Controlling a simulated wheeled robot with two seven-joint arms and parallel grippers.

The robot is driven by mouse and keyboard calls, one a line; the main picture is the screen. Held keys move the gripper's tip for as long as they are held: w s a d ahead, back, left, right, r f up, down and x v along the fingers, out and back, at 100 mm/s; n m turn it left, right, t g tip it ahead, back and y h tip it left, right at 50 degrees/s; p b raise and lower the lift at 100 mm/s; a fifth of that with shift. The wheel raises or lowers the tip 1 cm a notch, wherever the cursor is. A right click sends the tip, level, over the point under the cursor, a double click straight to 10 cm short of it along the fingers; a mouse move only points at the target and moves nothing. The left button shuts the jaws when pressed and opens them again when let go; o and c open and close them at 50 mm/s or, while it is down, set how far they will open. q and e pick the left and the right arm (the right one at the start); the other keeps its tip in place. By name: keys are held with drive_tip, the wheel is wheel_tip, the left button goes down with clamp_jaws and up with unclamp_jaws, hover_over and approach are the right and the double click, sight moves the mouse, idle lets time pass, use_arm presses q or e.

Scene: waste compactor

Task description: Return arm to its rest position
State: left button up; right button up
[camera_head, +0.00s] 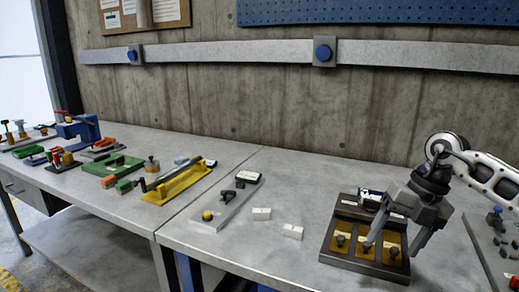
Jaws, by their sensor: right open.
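My right gripper (397,243) comes in from the right side and hangs tilted down over a dark tray (328,246). Its two fingers are apart and I see nothing between them. The left fingertip is close above or touching a panel; I cannot tell which. The gripper hides part of the tray's right side. My left gripper is not in view.
Two white blocks (261,213) lie left of the tray. A grey plate (226,205) with a yellow button stands further left. Another grey board (482,243) with small parts is at the right edge. A concrete wall (250,110) stands behind. The table's front middle is clear.

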drive_tip(key=s+a+f+m+t+y, duration=0.25)
drive_tip(key=a+y, duration=0.55)
drive_tip(key=a, duration=0.6)
drive_tip(key=s+a+f+m+t+y, duration=0.1)
drive_tip(key=s+a+m+t+y, duration=0.25)
drive_tip(key=a+y, duration=0.7)
wheel_tip(320, 180, down, 8)
drive_tip(key=d+m+t+h, duration=0.3)
drive_tip(key=m+t+h, duration=0.8)
drive_tip(key=m, duration=0.5)
drive_tip(key=s+d+f+m+g+h, duration=0.2)
drive_tip(key=s+f+m+g+h, duration=0.1)
drive_tip(key=s+f, duration=0.4)
drive_tip(key=s+d+f+m+g+h, duration=0.3)
drive_tip(key=s+f+m+h, duration=0.2)
drive_tip(key=s+f, duration=0.1)
drive_tip(key=shift+s+d+f+g, duration=0.35)
drive_tip(key=shift+s+f+g, duration=0.05)
drive_tip(key=shift+f, duration=0.4)
